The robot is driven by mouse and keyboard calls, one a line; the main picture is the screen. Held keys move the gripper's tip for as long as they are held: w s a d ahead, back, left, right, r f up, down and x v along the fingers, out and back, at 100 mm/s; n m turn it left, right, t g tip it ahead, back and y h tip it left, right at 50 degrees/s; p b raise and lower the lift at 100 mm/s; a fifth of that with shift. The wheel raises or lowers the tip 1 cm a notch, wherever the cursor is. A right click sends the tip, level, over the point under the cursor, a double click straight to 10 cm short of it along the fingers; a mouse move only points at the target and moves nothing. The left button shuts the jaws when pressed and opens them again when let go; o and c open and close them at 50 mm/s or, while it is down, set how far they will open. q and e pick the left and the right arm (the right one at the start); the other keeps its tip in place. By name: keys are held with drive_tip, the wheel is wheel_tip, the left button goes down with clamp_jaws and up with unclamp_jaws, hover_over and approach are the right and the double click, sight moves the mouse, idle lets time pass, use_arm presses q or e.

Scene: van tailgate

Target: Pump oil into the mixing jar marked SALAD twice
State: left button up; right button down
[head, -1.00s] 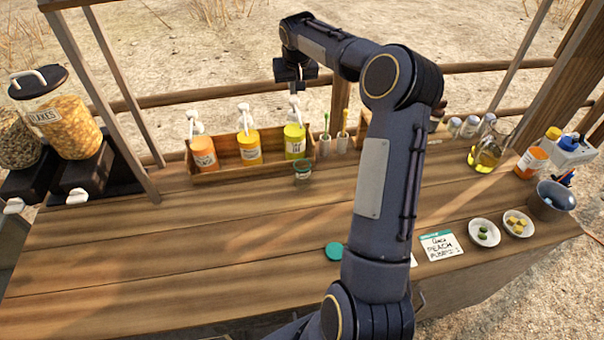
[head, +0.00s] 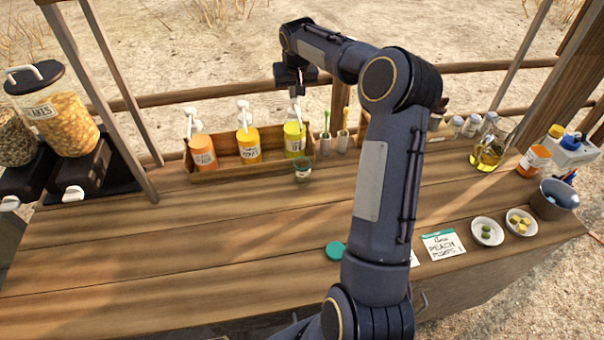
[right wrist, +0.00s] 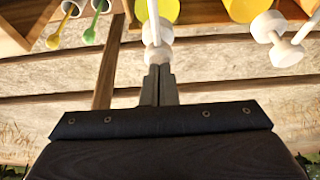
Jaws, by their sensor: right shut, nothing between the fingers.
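Three pump bottles stand in a wooden rack (head: 223,172): an orange one (head: 203,152), an amber one (head: 248,148) and a bright yellow one (head: 295,140) at the right. Their labels are too small to read surely. A small glass jar (head: 302,171) with a dark green band stands in front of the yellow bottle; I cannot read SALAD on it. My right gripper (head: 297,91) is shut and empty, just above the yellow bottle's white pump head. In the right wrist view its fingertips (right wrist: 158,72) meet or nearly meet that pump head (right wrist: 156,54). My left gripper is out of view.
Green and yellow utensils (head: 343,140) stand in white cups right of the rack. A flask of yellow liquid (head: 487,154), a bowl (head: 553,199), two small dishes and a card (head: 443,245) are at the right. Flake dispensers (head: 62,120) stand left. The front left counter is clear.

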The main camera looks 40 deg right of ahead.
drive_tip(key=shift+f, duration=0.4)
drive_tip(key=shift+r, duration=0.1)
drive_tip(key=shift+r+p, duration=1.05)
drive_tip(key=shift+r, duration=0.25)
drive_tip(key=shift+f, duration=0.2)
